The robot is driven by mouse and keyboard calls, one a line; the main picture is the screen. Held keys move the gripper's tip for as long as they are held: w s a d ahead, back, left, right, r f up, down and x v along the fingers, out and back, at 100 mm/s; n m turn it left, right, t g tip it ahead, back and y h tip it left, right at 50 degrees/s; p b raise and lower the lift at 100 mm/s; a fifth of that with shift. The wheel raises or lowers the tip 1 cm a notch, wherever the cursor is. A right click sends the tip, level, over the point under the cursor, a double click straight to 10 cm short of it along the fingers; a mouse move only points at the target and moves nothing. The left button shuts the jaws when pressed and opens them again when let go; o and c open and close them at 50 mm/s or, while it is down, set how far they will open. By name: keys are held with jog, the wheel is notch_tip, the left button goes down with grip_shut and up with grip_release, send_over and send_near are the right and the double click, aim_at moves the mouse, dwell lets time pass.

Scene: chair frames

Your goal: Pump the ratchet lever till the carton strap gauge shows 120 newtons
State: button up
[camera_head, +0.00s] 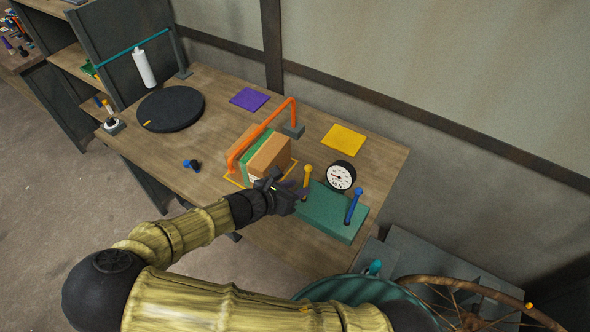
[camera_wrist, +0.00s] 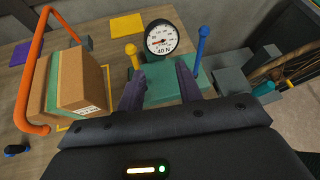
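A brown carton (camera_head: 268,158) with a green strap stands under an orange arch (camera_head: 262,130); both also show at the left of the wrist view. A round white gauge (camera_head: 341,176) stands behind a green base block (camera_head: 330,212). In the wrist view, the gauge (camera_wrist: 161,40) has "40 N" below its dial and a red needle pointing left; the exact reading is too small to tell. The block carries a yellow lever (camera_wrist: 131,54) and a blue lever (camera_wrist: 202,44). My gripper (camera_wrist: 160,82) is open and empty before the block, its fingers between the two levers in that view.
A yellow mat (camera_head: 343,140) and a purple mat (camera_head: 249,99) lie flat on the bench. A small blue-and-black piece (camera_head: 192,164) lies near the front edge. A spoked wheel (camera_head: 480,305) is beyond the right end.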

jog(key=w+f+t+y+p, duration=0.1)
jog(key=w+f+y+p, duration=0.1)
jog(key=w+p, duration=0.4)
jog(key=shift+f+t+p, duration=0.3)
jog(key=shift+f+p, duration=0.2)
jog(key=shift+p, duration=0.65)
jog(key=shift+n, duration=0.3)
